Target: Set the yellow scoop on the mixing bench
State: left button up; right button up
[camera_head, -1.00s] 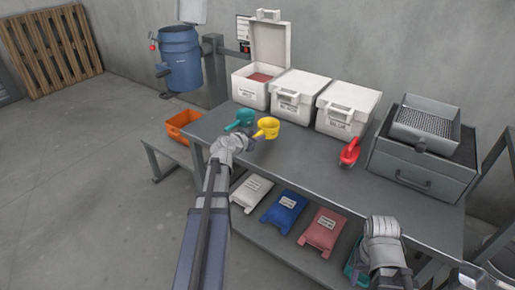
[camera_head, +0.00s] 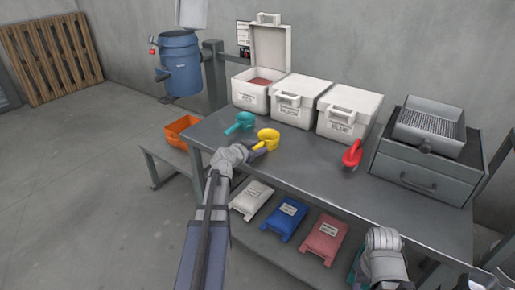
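The yellow scoop (camera_head: 268,139) is on the grey bench (camera_head: 310,168), near its left end. My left gripper (camera_head: 257,151) reaches over the bench's front edge, right at the handle side of the yellow scoop. Its fingers are small and partly hidden by the wrist, so I cannot tell whether they are open or closed on the handle. My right arm's wrist (camera_head: 384,254) is low at the front right, before the bench. Its fingers are not visible.
A teal scoop (camera_head: 244,120) lies just left of the yellow one, and a red scoop (camera_head: 352,155) lies farther right. White bins, one open (camera_head: 250,95), line the back. A grey drawer unit (camera_head: 420,175) stands right. Bags (camera_head: 285,218) lie on the lower shelf. An orange crate (camera_head: 181,131) stands left.

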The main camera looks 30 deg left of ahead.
pick_arm(q)
jog(key=shift+o, duration=0.7)
jog(key=shift+r+p, duration=0.3)
jog(key=p+v, duration=0.4)
jog(key=v, duration=0.8)
jog(key=shift+f, duration=0.15)
